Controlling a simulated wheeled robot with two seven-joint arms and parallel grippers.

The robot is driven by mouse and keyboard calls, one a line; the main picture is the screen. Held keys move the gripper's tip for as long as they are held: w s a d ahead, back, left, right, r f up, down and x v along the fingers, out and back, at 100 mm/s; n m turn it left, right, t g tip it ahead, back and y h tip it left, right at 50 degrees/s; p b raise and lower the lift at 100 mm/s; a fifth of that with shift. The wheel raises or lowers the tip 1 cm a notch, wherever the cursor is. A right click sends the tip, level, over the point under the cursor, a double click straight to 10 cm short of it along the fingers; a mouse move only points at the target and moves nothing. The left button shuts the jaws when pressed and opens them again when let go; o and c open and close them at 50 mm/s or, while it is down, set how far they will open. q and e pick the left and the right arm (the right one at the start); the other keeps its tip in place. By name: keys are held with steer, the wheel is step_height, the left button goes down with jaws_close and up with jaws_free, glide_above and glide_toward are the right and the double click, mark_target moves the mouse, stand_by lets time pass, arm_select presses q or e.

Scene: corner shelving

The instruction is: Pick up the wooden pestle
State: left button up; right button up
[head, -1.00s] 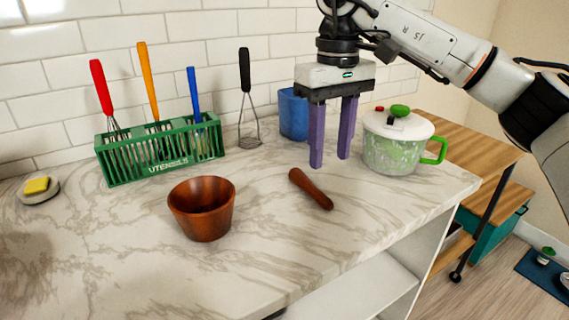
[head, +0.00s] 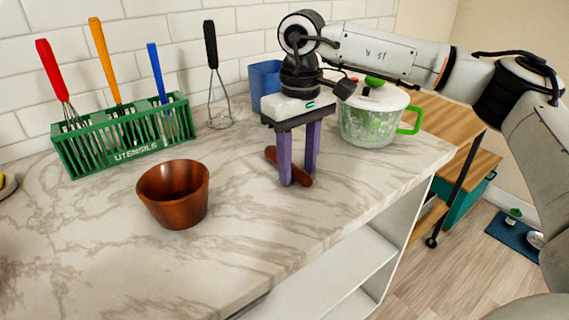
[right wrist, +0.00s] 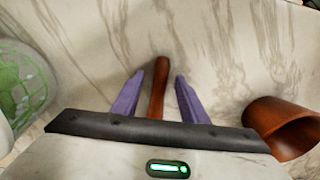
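The wooden pestle (head: 302,180) is a dark reddish-brown rod lying on the marble counter. My right gripper (head: 298,177) points down over it with its two purple fingers apart. In the head view the near finger hides the pestle's middle. In the right wrist view the pestle (right wrist: 158,92) lies between the two open fingers (right wrist: 170,74), with a gap visible on the right side. I cannot tell whether the fingertips touch the counter. My left gripper is not in view.
A wooden bowl (head: 172,205) stands left of my right gripper. A green utensil rack (head: 125,137), a whisk (head: 212,75) and a blue cup (head: 262,82) are along the wall. A green-and-white pot (head: 368,125) stands close behind on the right. The front counter is clear.

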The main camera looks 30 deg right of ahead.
jaws_close()
